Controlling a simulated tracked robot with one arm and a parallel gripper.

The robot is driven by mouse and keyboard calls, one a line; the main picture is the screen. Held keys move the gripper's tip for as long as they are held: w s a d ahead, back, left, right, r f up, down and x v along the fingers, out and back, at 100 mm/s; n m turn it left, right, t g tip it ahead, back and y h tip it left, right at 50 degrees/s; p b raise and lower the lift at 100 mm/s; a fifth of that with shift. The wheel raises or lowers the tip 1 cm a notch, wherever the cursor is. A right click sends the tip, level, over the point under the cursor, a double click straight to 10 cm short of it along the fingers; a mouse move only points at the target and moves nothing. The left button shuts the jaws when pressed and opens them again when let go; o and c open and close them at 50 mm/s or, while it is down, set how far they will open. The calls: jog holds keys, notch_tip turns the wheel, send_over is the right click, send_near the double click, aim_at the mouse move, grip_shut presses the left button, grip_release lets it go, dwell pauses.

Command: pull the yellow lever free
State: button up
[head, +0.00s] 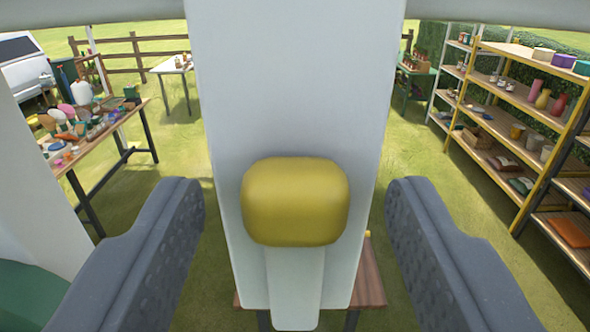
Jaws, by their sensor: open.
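The yellow lever (295,201) is a rounded yellow block in the middle of the head view. It sits at the top of a pale stem on the front of a tall white panel (290,80). My gripper (296,205) is open, with one dark grey padded finger to the left of the lever and the other to the right. Wide gaps show between the lever and both fingers. How the lever is fixed to the panel is hidden.
A table (112,133) full of small items stands at the left. Shelves (520,115) with pots and boxes stand at the right. A wooden bench (370,283) shows low behind the panel. Grass lies between them, with a fence (150,55) at the back.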

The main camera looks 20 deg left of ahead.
jog(key=shift+w, duration=0.15)
grip_shut()
